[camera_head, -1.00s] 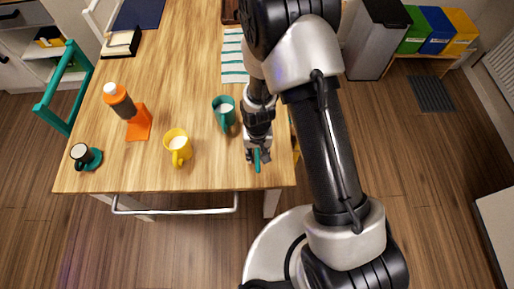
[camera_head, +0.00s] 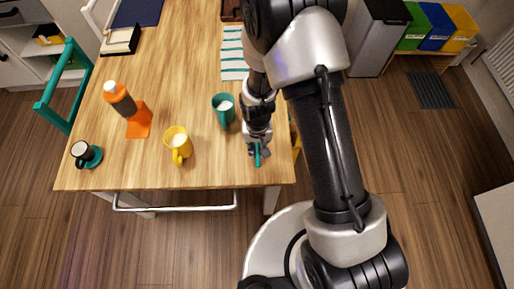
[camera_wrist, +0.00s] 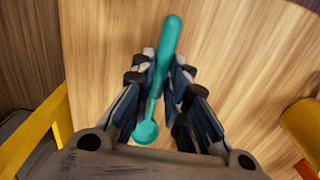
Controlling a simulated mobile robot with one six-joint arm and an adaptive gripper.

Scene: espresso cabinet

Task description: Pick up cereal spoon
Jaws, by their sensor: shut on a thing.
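The cereal spoon is teal, with a thick handle and a small round bowl. In the wrist view the spoon (camera_wrist: 164,58) lies between the two fingers of my gripper (camera_wrist: 162,88), which are closed on its handle. The bowl end points back toward the palm. In the head view the spoon (camera_head: 257,155) shows as a short teal piece below my gripper (camera_head: 257,148), near the front right edge of the table. I cannot tell whether the spoon is clear of the tabletop.
A teal mug (camera_head: 223,111) stands just left of my gripper. A yellow mug (camera_head: 178,146), an orange bottle (camera_head: 121,101) and a dark cup on a teal saucer (camera_head: 88,156) stand farther left. A striped cloth (camera_head: 233,55) lies behind.

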